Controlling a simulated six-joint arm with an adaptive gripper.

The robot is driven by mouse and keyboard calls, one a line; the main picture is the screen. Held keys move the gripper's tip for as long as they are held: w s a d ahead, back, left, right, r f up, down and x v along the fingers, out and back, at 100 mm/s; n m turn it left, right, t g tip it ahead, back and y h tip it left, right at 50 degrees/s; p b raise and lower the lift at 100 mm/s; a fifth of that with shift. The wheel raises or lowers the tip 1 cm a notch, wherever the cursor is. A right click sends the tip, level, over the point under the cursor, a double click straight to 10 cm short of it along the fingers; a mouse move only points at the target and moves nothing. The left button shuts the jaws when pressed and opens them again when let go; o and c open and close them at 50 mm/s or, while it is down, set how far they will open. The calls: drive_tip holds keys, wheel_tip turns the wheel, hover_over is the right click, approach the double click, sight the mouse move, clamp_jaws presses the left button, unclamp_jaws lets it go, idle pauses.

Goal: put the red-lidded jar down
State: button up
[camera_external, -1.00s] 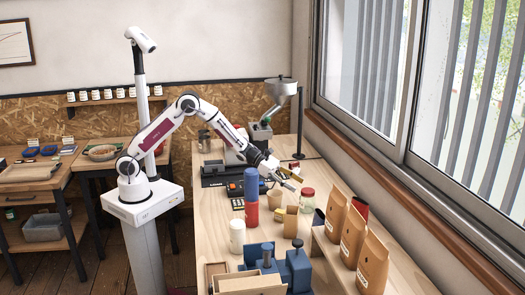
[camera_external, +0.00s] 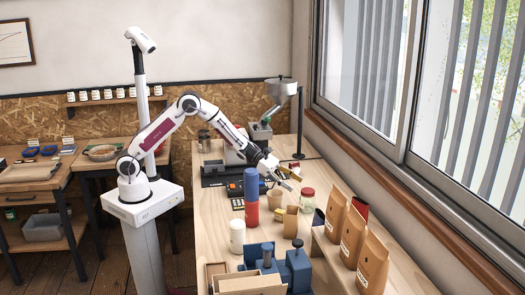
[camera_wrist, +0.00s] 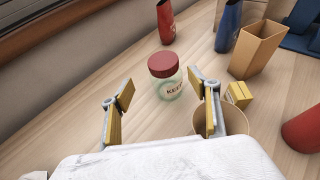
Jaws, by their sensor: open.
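The red-lidded jar (camera_external: 307,200) stands upright on the wooden bench, on the window side. It is clear glass with a label, and it also shows in the wrist view (camera_wrist: 168,88), beyond and between my fingertips. My gripper (camera_external: 289,179) is open and empty. In the wrist view its two yellow-padded fingers (camera_wrist: 166,94) are spread apart, with the jar standing free of them as far as I can tell.
A paper cup (camera_wrist: 220,119) and a small yellow box (camera_wrist: 238,94) stand close to the right finger. An open tan box (camera_wrist: 256,49), a red bag (camera_wrist: 166,22) and a blue bag (camera_wrist: 228,27) stand farther off. Bare bench (camera_wrist: 75,95) lies to the left.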

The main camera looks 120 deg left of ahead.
sight(303, 189)
drive_tip(key=shift+w, duration=0.1)
drive_tip(key=shift+x, duration=1.25)
drive_tip(key=shift+w+d, duration=0.1)
drive_tip(key=shift+w+d+f, duration=0.15)
drive_tip(key=shift+w, duration=0.8)
drive_tip(key=shift+x, duration=1.55)
drive_tip(key=shift+w+d, duration=0.1)
drive_tip(key=c, duration=1.7)
clamp_jaws()
